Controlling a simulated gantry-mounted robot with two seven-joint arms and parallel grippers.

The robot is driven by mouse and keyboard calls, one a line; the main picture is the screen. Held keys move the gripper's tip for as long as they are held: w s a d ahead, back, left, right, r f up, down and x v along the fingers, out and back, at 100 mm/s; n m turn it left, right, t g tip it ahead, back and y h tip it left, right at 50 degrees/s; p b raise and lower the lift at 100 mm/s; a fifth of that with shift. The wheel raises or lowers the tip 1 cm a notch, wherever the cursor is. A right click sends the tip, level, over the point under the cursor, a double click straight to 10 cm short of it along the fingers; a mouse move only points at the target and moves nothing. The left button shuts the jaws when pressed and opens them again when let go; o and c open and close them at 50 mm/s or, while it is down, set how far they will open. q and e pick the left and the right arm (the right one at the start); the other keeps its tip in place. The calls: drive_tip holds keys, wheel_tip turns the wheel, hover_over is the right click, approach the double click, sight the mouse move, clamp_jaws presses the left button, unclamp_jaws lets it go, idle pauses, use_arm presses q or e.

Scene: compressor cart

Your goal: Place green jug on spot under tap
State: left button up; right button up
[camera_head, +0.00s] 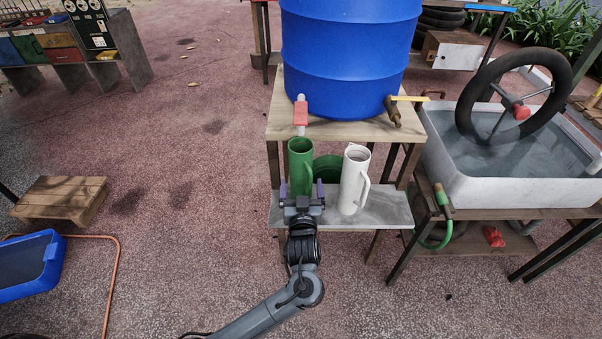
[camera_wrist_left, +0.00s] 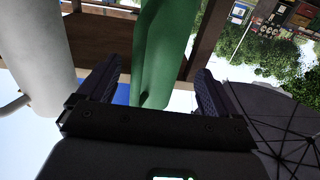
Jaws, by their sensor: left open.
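The green jug (camera_head: 300,160) stands upright on the grey lower shelf (camera_head: 385,212) of a wooden stand, below a tap with a red handle (camera_head: 301,112). A second tap, brass with a yellow handle (camera_head: 393,110), is further right on the blue barrel (camera_head: 350,55). My left gripper (camera_head: 301,189) is open in front of the green jug. In the left wrist view, the green jug (camera_wrist_left: 160,50) shows between the spread fingers, with a gap to each. Contact at the handle side cannot be told. No marked spot is clearly visible.
A white jug (camera_head: 354,180) stands on the shelf just right of the green jug. A green round container (camera_head: 327,168) is partly hidden behind them. A white water basin with a wheel (camera_head: 470,178) stands at right. Open ground lies left of the stand.

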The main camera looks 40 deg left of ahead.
use_arm(q)
drive_tip(key=s+d+f+m+g+h+p, duration=0.1)
drive_tip(key=s+d+f+m+g+h, duration=0.1)
drive_tip(key=s+d+f+m+h, duration=0.25)
drive_tip(key=s+d+f+m+g+h+p, duration=0.1)
drive_tip(key=s+d+f+h, duration=0.3)
drive_tip(key=s+d+h, duration=0.3)
drive_tip(key=s+d+f+m+g, duration=0.1)
drive_tip(key=s+m+g, duration=0.3)
drive_tip(key=s, duration=1.4)
drive_tip(key=f+g, duration=0.1)
drive_tip(key=g, duration=0.2)
drive_tip(key=shift+s, duration=0.4)
drive_tip(key=shift+r+m, duration=0.15)
drive_tip(key=shift+m, duration=0.1)
